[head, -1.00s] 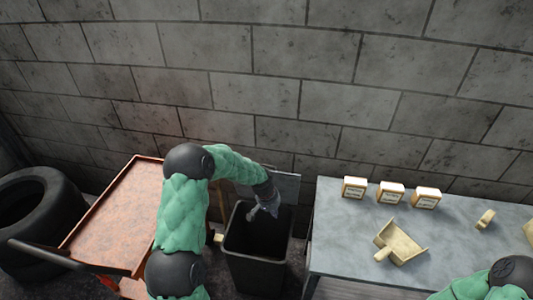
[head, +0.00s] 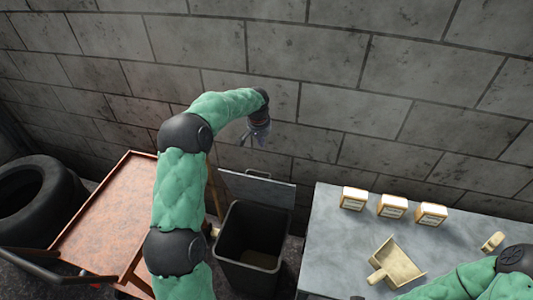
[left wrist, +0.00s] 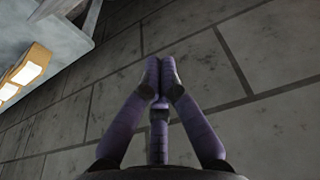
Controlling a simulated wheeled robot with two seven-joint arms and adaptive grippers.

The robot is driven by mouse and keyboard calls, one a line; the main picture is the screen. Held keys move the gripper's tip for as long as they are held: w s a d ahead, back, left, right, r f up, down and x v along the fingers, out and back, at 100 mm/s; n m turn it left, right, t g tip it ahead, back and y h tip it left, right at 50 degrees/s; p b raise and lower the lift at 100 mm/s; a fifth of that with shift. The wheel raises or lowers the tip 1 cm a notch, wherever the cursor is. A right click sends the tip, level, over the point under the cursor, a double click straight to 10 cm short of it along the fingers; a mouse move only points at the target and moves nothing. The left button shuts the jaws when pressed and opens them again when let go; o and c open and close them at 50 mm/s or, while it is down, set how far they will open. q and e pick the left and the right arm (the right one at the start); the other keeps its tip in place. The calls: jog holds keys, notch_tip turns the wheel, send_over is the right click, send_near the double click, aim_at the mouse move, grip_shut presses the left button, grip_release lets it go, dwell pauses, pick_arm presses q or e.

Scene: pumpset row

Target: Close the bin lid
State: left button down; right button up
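The dark grey bin (head: 248,272) stands on the floor between the red cart and the table. Its lid (head: 258,190) is open, standing up at the bin's back edge near the wall, with a handle on its top edge. The inside of the bin shows. My left gripper (head: 257,135) is above the lid, apart from it, in front of the wall. In the left wrist view the purple fingers of the left gripper (left wrist: 160,78) come together at their tips with nothing between them. My right gripper is out of view; only part of the right arm shows at lower right.
The table (head: 335,240) on the right holds several boxes (head: 392,207), a scoop-like dustpan (head: 397,262) and a small roll (head: 493,241). The red cart (head: 105,215) and a tyre (head: 38,205) stand on the left. The block wall is close behind.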

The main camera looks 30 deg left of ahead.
pick_arm(q)
notch_tip(320, 180, down, 11)
jog(key=s+b, duration=0.1)
jog(key=b, duration=0.1)
jog(key=shift+s+f+b, duration=0.15)
jog(key=shift+s+b, duration=0.1)
jog(key=shift+b, duration=0.1)
jog(key=shift+d, duration=0.1)
dwell(0.4)
